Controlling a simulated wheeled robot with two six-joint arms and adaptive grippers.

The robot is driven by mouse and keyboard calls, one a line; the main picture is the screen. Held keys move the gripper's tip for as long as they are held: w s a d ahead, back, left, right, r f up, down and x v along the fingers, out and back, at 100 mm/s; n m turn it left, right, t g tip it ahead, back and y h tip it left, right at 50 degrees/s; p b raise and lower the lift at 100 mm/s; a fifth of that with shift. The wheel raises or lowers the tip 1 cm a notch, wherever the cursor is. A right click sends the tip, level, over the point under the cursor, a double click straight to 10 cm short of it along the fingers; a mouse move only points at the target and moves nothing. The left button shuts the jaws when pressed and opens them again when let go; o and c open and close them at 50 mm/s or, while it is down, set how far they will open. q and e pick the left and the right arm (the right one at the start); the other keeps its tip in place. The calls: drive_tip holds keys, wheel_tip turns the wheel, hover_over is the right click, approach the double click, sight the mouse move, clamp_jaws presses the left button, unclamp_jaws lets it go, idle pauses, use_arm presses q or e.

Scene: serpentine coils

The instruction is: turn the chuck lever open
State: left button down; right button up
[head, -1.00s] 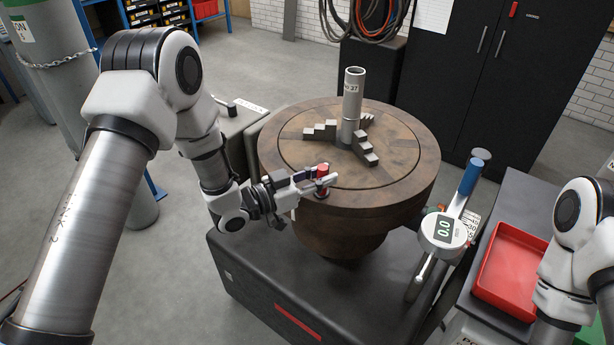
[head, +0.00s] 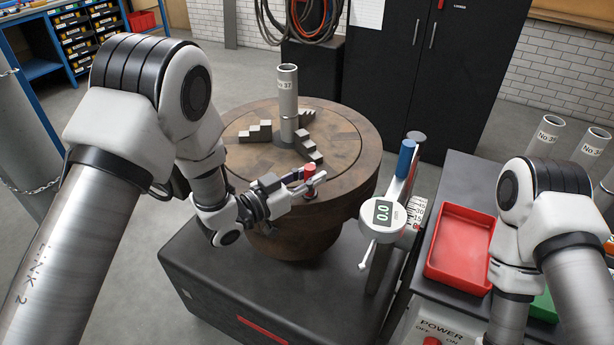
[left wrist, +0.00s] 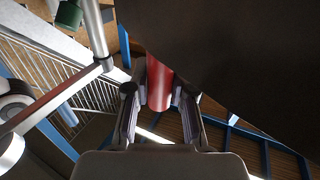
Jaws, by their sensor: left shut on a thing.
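The chuck (head: 235,170) is a large brown round table with stepped grey jaws around an upright grey tube (head: 288,95) marked No 37. The chuck lever, with a red knob (head: 309,172), stands at the chuck's front rim. My left gripper (head: 305,184) is shut on the lever. In the left wrist view, the red grip (left wrist: 159,82) stands between the two fingers (left wrist: 160,105), and the chuck's dark side fills the upper right. My right arm comes in at the right, but its gripper is out of view.
A red tray (head: 462,245) lies on the bench farther right. Several marked tubes (head: 545,135) stand behind it. A black cabinet (head: 455,80) is at the back.

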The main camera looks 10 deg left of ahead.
use_arm(q)
drive_tip(key=c, duration=1.2)
unclamp_jaws()
drive_tip(key=shift+d, duration=0.1)
drive_tip(key=shift+o, duration=1.1)
drive_tip(key=shift+d, duration=0.15)
drive_tip(key=shift+s+a, duration=0.1)
drive_tip(key=shift+a, duration=0.2)
drive_tip(key=v, duration=1.1)
drive_tip(key=shift+s, duration=0.25)
drive_tip(key=shift+r, duration=0.1)
